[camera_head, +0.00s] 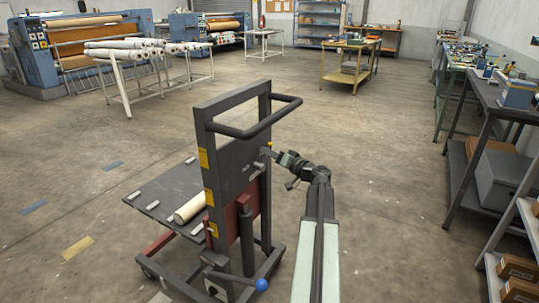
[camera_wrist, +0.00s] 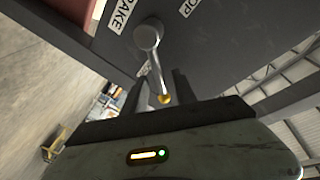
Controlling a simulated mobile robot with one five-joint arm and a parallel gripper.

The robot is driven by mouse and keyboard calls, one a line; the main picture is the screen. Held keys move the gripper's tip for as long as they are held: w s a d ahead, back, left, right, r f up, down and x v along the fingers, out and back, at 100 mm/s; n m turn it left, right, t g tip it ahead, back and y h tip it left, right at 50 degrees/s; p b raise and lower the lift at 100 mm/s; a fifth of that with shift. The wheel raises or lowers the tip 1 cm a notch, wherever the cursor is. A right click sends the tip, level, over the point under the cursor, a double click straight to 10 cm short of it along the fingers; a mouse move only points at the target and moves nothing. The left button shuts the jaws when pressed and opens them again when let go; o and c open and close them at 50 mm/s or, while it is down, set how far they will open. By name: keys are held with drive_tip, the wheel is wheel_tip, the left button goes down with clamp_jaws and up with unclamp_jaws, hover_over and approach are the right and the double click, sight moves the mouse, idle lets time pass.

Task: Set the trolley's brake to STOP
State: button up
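The trolley (camera_head: 226,150) stands upright in the middle of the head view, with a dark back panel and a push handle. In the wrist view, the brake lever (camera_wrist: 155,66) has a round grey hub and a thin rod ending in a small brass-coloured tip. A BRAKE label (camera_wrist: 122,14) is left of the hub and a partly cut-off label ending in "OP" (camera_wrist: 190,6) is to its right. My gripper (camera_wrist: 163,84) is open, its dark fingers either side of the lever's tip end in the picture. I cannot tell whether they touch it. In the head view my gripper (camera_head: 271,153) is at the panel's right side.
The trolley's platform (camera_head: 160,198) carries a pale roll (camera_head: 190,208). A blue ball knob (camera_head: 262,285) sits low at its front. Benches (camera_head: 500,100) and shelving line the right side. A roll rack (camera_head: 125,60) stands back left. The floor between is clear.

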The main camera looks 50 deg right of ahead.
clamp_jaws()
idle(1.2)
